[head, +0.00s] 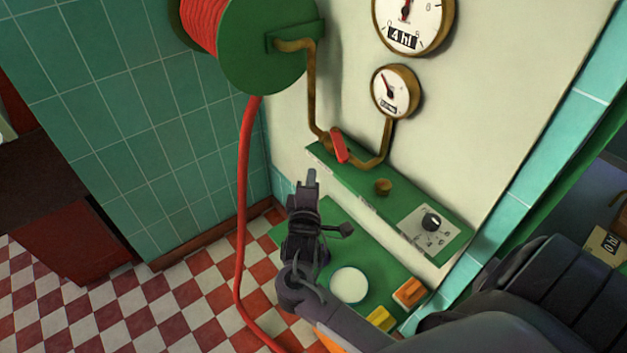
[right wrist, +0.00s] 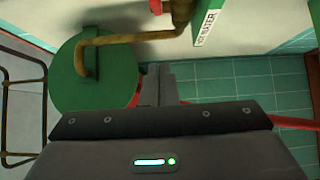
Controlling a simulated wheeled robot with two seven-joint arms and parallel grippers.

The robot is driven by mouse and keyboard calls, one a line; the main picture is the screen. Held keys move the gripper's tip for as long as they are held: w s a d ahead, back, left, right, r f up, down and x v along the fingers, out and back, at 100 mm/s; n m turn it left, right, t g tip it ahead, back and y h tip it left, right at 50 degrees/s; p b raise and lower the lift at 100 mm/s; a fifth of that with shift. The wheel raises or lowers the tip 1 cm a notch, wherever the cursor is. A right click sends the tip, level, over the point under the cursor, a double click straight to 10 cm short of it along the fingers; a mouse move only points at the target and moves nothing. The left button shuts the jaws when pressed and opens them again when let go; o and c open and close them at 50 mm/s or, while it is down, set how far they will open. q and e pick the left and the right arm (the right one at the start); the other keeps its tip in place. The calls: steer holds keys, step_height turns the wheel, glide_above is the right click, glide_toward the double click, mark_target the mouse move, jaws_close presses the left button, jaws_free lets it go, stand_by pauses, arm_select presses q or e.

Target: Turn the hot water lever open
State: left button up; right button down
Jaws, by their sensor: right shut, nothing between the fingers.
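The red lever (head: 338,146) sits on the copper pipe (head: 372,160), just above a green ledge on the cream wall. It appears tilted, its upper end leaning left. In the right wrist view a red part that looks like the lever (right wrist: 157,6) shows at the top edge, beside a label reading "WATER" (right wrist: 208,24); the label's first word is hard to read. My right gripper (head: 311,177) is shut and empty, below and left of the lever in the head view, apart from it. Its closed fingers also show in the right wrist view (right wrist: 158,85). My left gripper is not in view.
A green hose reel (head: 265,50) with a hanging red hose (head: 243,200) is on the left. Two round gauges (head: 396,92) are above. The ledge carries a brass knob (head: 383,187) and a black dial (head: 431,222). A lower green shelf holds a white disc (head: 349,285).

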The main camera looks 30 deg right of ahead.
mark_target(339, 144)
steer(key=w+d+p, duration=0.3)
steer(key=d, duration=0.4)
steer(key=shift+d, duration=0.35)
steer(key=shift+w, duration=0.15)
